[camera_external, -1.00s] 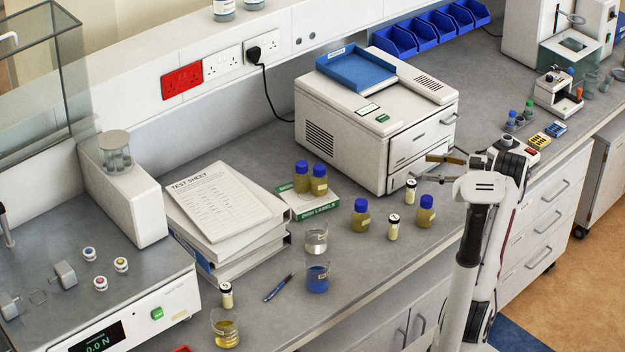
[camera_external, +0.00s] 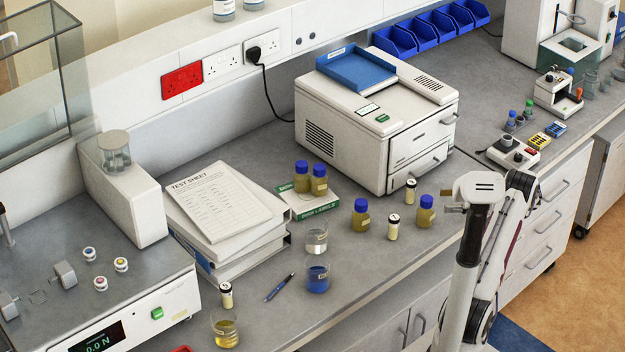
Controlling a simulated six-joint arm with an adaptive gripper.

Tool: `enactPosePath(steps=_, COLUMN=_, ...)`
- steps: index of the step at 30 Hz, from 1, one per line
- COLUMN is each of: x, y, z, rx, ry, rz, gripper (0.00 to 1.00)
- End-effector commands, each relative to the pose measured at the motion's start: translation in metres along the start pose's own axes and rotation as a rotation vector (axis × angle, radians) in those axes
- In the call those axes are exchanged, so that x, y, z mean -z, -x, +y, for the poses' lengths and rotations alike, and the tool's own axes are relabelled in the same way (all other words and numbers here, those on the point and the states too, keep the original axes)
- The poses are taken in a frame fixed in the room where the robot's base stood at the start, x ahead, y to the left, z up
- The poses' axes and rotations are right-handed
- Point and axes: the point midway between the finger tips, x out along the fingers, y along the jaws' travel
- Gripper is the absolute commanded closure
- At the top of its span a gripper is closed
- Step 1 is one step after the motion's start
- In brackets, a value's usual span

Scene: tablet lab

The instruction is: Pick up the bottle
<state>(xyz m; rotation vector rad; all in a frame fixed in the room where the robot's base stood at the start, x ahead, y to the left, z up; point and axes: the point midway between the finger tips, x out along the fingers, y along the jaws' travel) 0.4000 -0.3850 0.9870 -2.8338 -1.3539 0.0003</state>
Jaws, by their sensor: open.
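Several amber bottles with blue caps stand upright on the bench. One bottle (camera_external: 425,213) is nearest my gripper, and another bottle (camera_external: 361,217) stands to its left. Two more bottles, one at the back left (camera_external: 302,178) and one beside it (camera_external: 319,182), stand on a green and white label box (camera_external: 307,205). My gripper (camera_external: 453,204) is mostly hidden behind my white arm link. Only small tan finger parts show, just right of the nearest bottle and apart from it in the picture. It is open, and I see nothing held.
Small vials with black-and-white caps stand near the bottles, one behind (camera_external: 410,192) and one between (camera_external: 393,229). A white printer-like machine (camera_external: 345,135) stands behind. A clear beaker (camera_external: 317,238), a blue-liquid beaker (camera_external: 318,276) and a pen (camera_external: 279,287) are to the left.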

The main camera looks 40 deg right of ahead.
Motion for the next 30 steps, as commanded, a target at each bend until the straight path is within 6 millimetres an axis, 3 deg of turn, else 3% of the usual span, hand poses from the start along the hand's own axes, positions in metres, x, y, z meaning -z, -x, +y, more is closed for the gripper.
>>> enactPosePath(steps=15, x=0.001, y=-0.026, z=0.000, rx=-0.001, ry=0.000, rz=0.000, gripper=0.54)
enactPosePath(steps=30, x=0.002, y=-0.034, z=0.000, rx=0.000, ry=0.002, rz=0.000, gripper=0.54)
